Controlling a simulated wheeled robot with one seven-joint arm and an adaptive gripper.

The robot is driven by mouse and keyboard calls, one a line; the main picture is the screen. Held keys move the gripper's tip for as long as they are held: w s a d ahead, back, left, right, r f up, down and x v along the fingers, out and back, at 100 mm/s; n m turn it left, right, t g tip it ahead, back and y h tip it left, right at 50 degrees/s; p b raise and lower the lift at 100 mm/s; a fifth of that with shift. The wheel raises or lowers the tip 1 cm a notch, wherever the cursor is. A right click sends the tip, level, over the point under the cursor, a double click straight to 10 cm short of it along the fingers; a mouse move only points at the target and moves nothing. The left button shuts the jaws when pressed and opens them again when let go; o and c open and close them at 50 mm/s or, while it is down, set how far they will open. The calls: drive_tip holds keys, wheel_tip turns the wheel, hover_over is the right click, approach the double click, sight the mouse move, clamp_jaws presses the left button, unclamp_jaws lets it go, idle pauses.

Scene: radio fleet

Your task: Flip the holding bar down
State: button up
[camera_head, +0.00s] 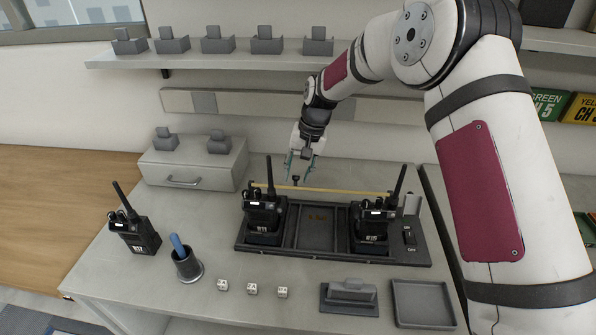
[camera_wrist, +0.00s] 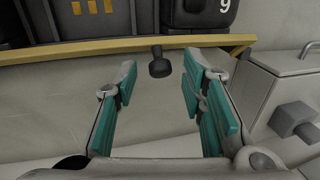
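The holding bar (camera_head: 345,191) is a thin yellow bar along the back of the dark charger (camera_head: 250,243), behind two radios. In the wrist view the bar (camera_wrist: 95,49) crosses near the top, with a dark knob (camera_wrist: 158,66) projecting from its middle. The knob (camera_head: 295,180) also shows small in the head view. My gripper (camera_head: 299,173) is above the back of the charger, pointing down. In the wrist view its teal-padded fingers (camera_wrist: 160,80) are open and empty, with the knob between and slightly beyond their tips. Contact is not visible.
One radio (camera_head: 264,216) stands in the left charger slot, another (camera_head: 371,222) in the right; the middle slot is empty. A third radio (camera_head: 135,234), a pen cup (camera_head: 187,267), small white cubes (camera_head: 252,289) and a tray (camera_head: 423,303) are on the table. A drawer box (camera_head: 193,165) stands behind.

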drive_tip(key=shift+c, duration=0.2)
clamp_jaws()
drive_tip(key=shift+s, duration=0.1)
